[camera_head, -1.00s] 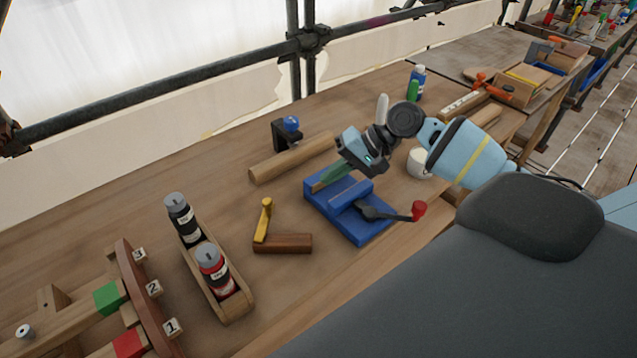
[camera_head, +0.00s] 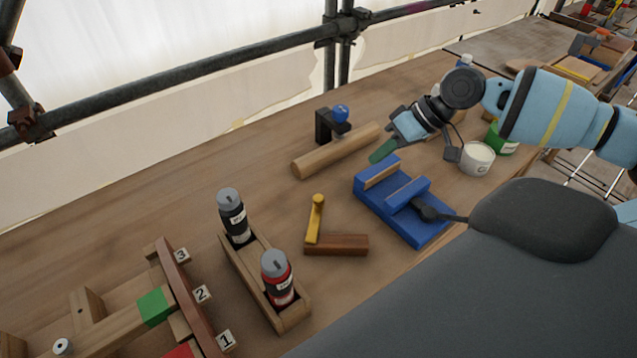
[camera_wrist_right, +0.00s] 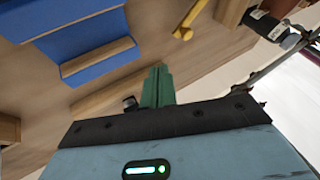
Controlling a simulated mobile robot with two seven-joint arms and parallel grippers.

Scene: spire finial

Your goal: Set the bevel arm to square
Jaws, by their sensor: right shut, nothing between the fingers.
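The bevel has a dark wooden stock (camera_head: 337,245) lying on the bench and a yellow arm (camera_head: 315,220) joined near the stock's left end. The arm points away from the stock toward the back of the bench, roughly upright to it; I cannot tell the exact angle. The yellow arm's end also shows in the right wrist view (camera_wrist_right: 183,33). My right gripper (camera_head: 380,152) is shut and empty, its green fingers above the bench behind the blue vise, right of and apart from the bevel. Its fingers also show in the wrist view (camera_wrist_right: 157,85). My left gripper is not in view.
A blue vise (camera_head: 420,232) with wooden jaws stands right of the bevel. A wooden caddy (camera_head: 290,318) with two bottles is at its left. A round wooden bar (camera_head: 335,152) and a dark clamp with a blue knob (camera_head: 341,112) lie behind. Bench around the bevel is clear.

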